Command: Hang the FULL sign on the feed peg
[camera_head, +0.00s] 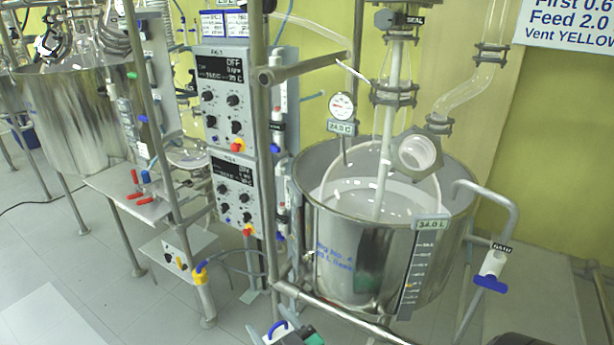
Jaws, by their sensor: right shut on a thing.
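My right gripper (297,337) shows only in part at the bottom edge, below the large steel vessel. It is shut on a small pale piece with a blue loop, apparently the FULL sign (276,329); its lettering cannot be read and most of it is cut off. I cannot make out a peg marked as the feed peg. My left gripper is not in view.
A steel vessel (340,235) with glass tubes stands in a pipe frame. Control boxes (222,95) hang left of it. A valve with a blue handle (492,268) is at right. Another steel vessel (80,115) is at left. A wall sign (568,22) hangs top right.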

